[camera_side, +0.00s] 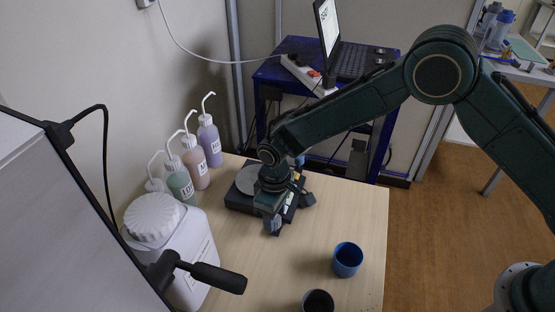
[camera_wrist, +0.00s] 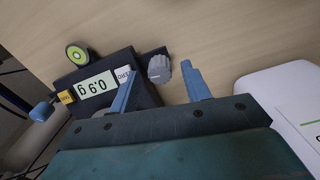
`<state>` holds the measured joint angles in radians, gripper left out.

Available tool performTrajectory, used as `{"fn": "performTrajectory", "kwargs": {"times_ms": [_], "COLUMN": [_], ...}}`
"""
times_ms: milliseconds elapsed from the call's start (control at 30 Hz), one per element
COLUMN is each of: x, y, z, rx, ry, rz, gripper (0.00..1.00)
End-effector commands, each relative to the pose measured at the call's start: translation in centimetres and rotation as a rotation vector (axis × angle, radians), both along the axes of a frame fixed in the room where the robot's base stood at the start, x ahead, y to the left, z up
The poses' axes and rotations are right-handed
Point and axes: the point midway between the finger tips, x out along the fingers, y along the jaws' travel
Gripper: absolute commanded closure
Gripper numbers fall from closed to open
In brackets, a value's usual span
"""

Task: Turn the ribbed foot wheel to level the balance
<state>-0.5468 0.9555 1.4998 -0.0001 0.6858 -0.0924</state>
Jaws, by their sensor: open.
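The balance (camera_side: 238,201) is a dark box on the wooden table, with a round grey pan (camera_side: 248,180) on top. In the wrist view its display (camera_wrist: 95,87) reads upside down, apparently 0.9 g. A round green level (camera_wrist: 77,54) is beside it. The grey ribbed foot wheel (camera_wrist: 159,69) sticks out from the balance's edge. My gripper (camera_wrist: 160,75) is open, with one blue finger on each side of the wheel in this view. I cannot tell whether either finger touches it.
Several wash bottles (camera_side: 194,157) and a large white container (camera_side: 170,240) stand left. A blue cup (camera_side: 347,260) and a dark cup (camera_side: 318,302) stand near the front. A blue bench with a laptop (camera_side: 350,60) is behind. The table between balance and cups is clear.

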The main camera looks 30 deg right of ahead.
Motion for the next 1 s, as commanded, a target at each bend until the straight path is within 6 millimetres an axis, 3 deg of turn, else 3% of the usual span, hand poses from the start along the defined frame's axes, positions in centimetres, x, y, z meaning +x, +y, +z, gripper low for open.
{"fn": "performTrajectory", "kwargs": {"times_ms": [267,733,1000], "x": [0.0,0.0,0.0], "y": [0.0,0.0,0.0], "z": [2.9,10.7,13.1], "rx": [0.001,0.002,0.001], "ry": [-0.002,-0.003,-0.001], "rz": [0.000,0.000,0.000], "gripper": [0.53,0.53,0.53]}}
